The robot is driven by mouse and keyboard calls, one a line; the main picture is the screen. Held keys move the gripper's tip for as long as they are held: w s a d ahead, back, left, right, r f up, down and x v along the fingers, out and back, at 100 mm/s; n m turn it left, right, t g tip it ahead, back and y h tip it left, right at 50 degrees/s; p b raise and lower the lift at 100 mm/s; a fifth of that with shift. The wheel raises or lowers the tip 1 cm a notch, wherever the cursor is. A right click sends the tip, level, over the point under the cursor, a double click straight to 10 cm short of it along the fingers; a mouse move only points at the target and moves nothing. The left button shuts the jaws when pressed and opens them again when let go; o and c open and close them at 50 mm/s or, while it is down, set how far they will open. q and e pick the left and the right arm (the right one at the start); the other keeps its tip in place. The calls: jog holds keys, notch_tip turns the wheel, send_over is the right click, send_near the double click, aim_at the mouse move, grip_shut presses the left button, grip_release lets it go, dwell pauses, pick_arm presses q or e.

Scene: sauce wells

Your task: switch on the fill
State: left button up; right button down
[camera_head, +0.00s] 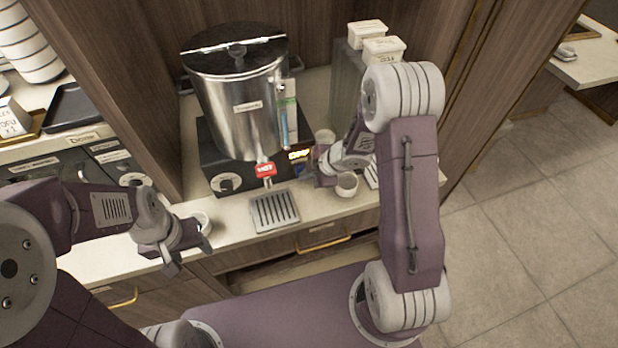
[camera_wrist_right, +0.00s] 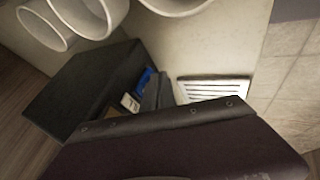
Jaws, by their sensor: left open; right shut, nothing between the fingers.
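A steel urn (camera_head: 236,100) with a label and lid stands on a black base (camera_head: 215,160). The base has a round knob on its front and a small lit yellow panel (camera_head: 299,155) at its right. A red tap handle (camera_head: 265,169) sits over a slatted drip tray (camera_head: 274,209). My right gripper (camera_head: 318,174) is shut and empty beside the base's right end. In the right wrist view a blue part (camera_wrist_right: 145,79) and a small white label show by the gripper's dark fingers (camera_wrist_right: 158,94); contact cannot be told. My left gripper (camera_head: 186,256) is open and empty, near the counter's front edge.
Another cup (camera_head: 347,184) stands near my right gripper. White tubs (camera_head: 383,50) sit on a stand behind it. A wooden side panel bounds the counter on the left.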

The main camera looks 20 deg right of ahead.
jog(key=shift+w+f+b, duration=0.25)
jog(key=shift+f+b, duration=0.05)
jog(key=shift+b, duration=0.2)
jog(key=shift+s+r, duration=0.1)
jog(key=shift+r, duration=0.1)
jog(key=shift+s+r, duration=0.15)
jog(key=shift+s, duration=0.05)
jog(key=shift+w+r+p, duration=0.25)
jog(key=shift+r+p, duration=0.1)
jog(key=shift+p, duration=0.35)
jog(key=shift+s+r+p, duration=0.15)
jog(key=shift+r+p, duration=0.2)
jog(key=shift+r, duration=0.05)
pick_arm(q)
jog(key=shift+s+r, duration=0.35)
jog(key=shift+r, duration=0.2)
pick_arm(e)
jog(key=shift+f, duration=0.15)
